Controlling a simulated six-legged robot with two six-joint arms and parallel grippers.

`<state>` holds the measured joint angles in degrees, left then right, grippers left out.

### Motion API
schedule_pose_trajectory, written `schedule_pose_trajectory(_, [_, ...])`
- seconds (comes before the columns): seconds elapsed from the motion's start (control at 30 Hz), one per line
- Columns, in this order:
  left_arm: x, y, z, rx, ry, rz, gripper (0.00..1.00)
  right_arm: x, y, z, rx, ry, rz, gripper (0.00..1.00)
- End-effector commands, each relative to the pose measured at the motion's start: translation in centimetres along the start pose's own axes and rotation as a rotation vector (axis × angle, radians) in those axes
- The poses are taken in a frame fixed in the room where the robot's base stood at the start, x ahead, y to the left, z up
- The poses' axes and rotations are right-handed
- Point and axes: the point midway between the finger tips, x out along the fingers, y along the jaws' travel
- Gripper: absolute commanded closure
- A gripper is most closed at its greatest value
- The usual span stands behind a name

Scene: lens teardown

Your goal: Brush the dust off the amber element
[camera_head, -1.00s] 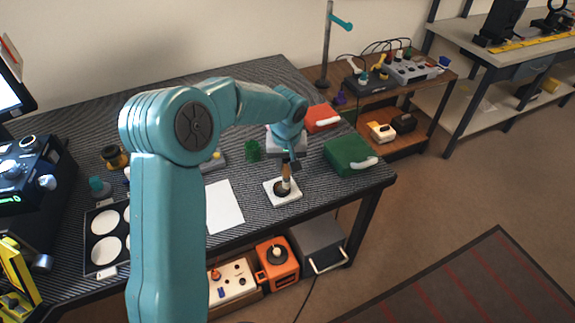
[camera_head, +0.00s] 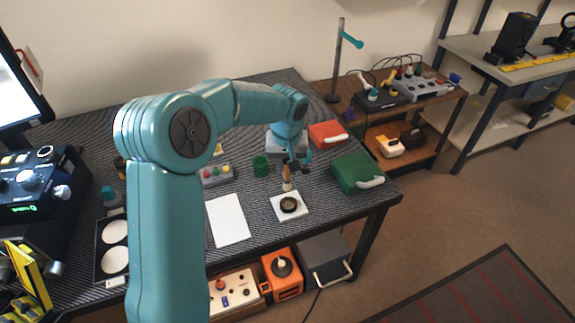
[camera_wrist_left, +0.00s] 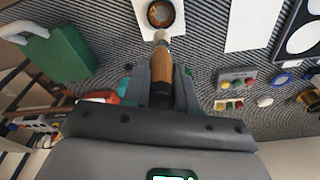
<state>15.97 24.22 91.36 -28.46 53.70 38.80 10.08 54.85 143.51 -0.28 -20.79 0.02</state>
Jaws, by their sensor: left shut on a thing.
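The amber element (camera_wrist_left: 161,13) is a round amber disc in a dark ring, lying on a white square pad; it also shows in the head view (camera_head: 289,205) near the table's front edge. My left gripper (camera_wrist_left: 162,78) is shut on a brush (camera_wrist_left: 161,66) with a wooden handle and pale bristles. In the head view the brush (camera_head: 287,180) hangs down just behind the ring. The bristle tip is at the near side of the ring in the wrist view; I cannot tell if it touches. My right gripper is not in view.
A white sheet (camera_head: 228,220) lies left of the pad. A green case (camera_head: 357,172) and a red case (camera_head: 327,134) stand to the right and behind. A button box (camera_head: 216,175) and a tray with white discs (camera_head: 98,262) are on the left.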

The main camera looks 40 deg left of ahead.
Motion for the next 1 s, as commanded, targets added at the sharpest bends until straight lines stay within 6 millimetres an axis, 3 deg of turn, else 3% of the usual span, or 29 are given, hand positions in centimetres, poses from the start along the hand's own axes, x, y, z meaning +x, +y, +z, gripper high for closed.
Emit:
schedule_pose_trajectory(0.27, [-2.4, -0.2, -0.4, 0.002, 0.0, 0.001, 1.0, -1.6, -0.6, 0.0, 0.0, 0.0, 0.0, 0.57])
schedule_pose_trajectory(1.0, [-2.5, -0.9, 0.1, -0.045, 0.001, -0.007, 1.0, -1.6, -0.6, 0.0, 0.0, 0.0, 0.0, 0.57])
